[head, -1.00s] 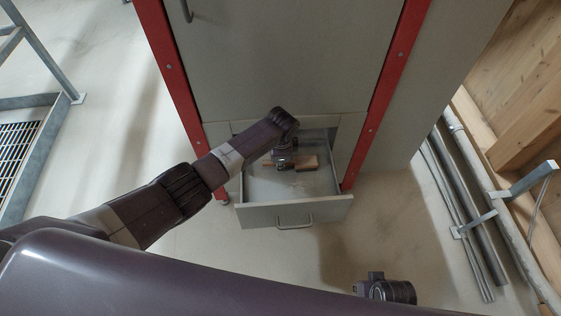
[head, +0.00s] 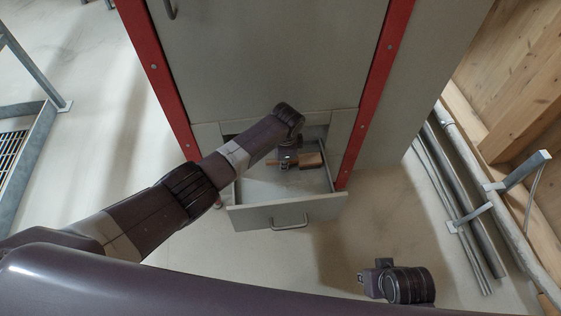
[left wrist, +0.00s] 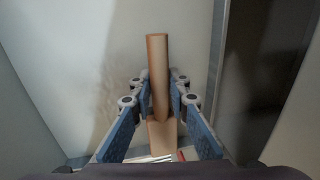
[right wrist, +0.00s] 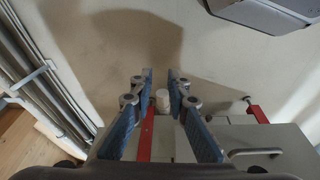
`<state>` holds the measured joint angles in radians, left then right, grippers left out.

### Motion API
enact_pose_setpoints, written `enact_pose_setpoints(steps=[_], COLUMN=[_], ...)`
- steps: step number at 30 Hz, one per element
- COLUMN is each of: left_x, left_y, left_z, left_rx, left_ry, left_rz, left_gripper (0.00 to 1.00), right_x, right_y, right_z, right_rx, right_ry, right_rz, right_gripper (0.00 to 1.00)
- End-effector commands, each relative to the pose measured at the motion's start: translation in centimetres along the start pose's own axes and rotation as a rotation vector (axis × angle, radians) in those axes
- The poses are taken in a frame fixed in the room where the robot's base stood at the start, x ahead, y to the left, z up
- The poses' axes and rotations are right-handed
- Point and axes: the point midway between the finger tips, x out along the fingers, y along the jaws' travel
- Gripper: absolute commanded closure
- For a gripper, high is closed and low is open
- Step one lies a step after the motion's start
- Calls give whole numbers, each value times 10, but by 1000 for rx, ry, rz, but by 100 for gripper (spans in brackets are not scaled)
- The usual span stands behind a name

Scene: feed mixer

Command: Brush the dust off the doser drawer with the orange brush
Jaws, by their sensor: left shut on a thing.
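The doser drawer (head: 288,212) is pulled out at the foot of the grey cabinet. My left gripper (head: 290,161) is inside it, towards the back right, shut on the handle of the orange brush (head: 311,159). In the left wrist view my left gripper (left wrist: 159,98) has the brush handle (left wrist: 157,55) between its fingers, with the brush's wider block partly hidden below. A faint brownish smudge, perhaps dust, shows on the drawer floor (left wrist: 110,85). My right gripper (right wrist: 161,76) is open and empty in the right wrist view, outside the drawer.
The grey cabinet (head: 265,60) has red posts (head: 364,110) on both sides of the drawer. Pipes (head: 462,190) and a wooden wall are on the right. A metal frame with a grating (head: 12,150) is at the left. The floor before the drawer is clear.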

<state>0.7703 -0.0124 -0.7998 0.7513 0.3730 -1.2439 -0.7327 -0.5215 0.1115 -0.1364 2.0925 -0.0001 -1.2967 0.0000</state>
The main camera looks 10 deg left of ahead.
Motion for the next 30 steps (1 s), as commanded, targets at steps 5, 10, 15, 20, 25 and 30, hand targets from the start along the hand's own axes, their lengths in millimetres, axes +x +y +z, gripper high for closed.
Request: enact_pose_setpoints(steps=[5, 10, 15, 20, 25, 30], left_x=[0, -1, -1, 0, 0, 1], left_y=[0, 0, 0, 1, 1, 2], left_z=[0, 4, 12, 18, 25, 33], left_rx=[0, -1, -2, -1, -1, -1], left_ry=[0, -1, -2, -2, -3, -4], left_rz=[0, 1, 1, 2, 2, 3], left_gripper=[100, 100, 100, 100, 100, 100], right_x=[0, 9, 27, 43, 59, 74], right_y=[0, 0, -2, -3, -4, -4], right_z=[0, 4, 10, 18, 28, 38], right_rx=[0, -1, -3, -4, -6, -8], right_ry=[-1, -8, -18, -27, -37, -46], right_rz=[0, -1, -3, -4, -6, -7], right_gripper=[85, 85, 85, 85, 85, 85])
